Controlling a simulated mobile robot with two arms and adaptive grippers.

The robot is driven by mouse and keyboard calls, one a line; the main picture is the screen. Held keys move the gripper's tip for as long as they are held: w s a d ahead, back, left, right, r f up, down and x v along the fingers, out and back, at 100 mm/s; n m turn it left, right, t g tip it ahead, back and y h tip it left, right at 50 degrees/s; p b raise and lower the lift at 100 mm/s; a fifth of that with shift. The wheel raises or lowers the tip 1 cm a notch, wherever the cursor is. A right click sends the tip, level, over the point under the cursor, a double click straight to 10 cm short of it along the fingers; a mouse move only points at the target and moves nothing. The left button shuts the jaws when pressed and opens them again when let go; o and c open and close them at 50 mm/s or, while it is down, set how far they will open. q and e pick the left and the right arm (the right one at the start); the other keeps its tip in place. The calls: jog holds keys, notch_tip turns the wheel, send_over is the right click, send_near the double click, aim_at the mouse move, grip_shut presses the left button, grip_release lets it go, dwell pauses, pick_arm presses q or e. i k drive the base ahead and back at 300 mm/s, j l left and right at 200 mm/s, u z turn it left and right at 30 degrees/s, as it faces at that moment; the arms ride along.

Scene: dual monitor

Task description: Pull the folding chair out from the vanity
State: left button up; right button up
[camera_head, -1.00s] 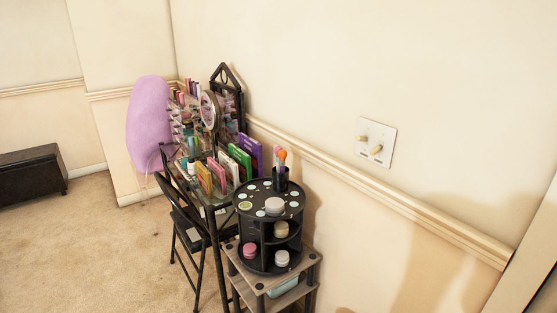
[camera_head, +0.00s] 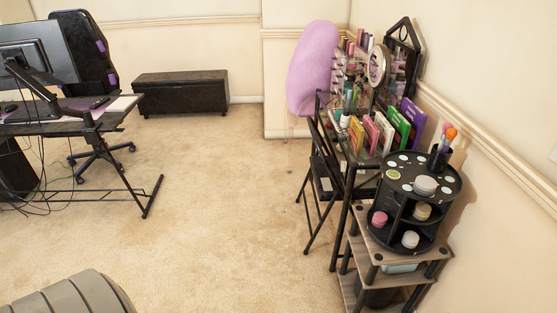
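The black folding chair (camera_head: 323,172) stands unfolded at the left side of the vanity, its seat partly tucked against or under the tabletop. Its thin legs reach the carpet on the left. The vanity (camera_head: 362,152) stands against the right wall, with a black frame, a round mirror and a top crowded with palettes and bottles. The tabletop and the front shelf unit hide part of the chair. Neither of my grippers shows in the head view.
A shelf stand (camera_head: 362,248) with a round black organizer (camera_head: 416,187) is in front of the vanity. A pink rounded object (camera_head: 312,68) is behind the chair. A desk (camera_head: 60,128) and office chair (camera_head: 84,62) are at left. A dark bench (camera_head: 180,92) is at the back. Carpet (camera_head: 215,195) between is clear.

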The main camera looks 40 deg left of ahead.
aim_at(330, 187)
jog(key=u, duration=0.8)
jog(key=i+j+u, duration=0.3)
jog(key=i+u, duration=0.15)
jog(key=i+j+u, duration=0.2)
jog(key=i, duration=0.65)
jog(key=i+u, duration=0.15)
jog(key=i, duration=0.75)
jog(key=i+z, duration=0.3)
jog(key=z, duration=0.15)
jog(key=i+j+z, duration=0.25)
jog(key=z, duration=0.2)
jog(key=i+j+z, duration=0.3)
jog(key=z, duration=0.15)
jog(key=i+j+z, duration=0.2)
jog(key=j+z, duration=0.25)
jog(key=i+j+z, duration=0.15)
jog(key=j+z, duration=0.15)
jog(key=z, duration=0.15)
jog(key=j+z, duration=0.9)
jog(key=i+j, duration=0.05)
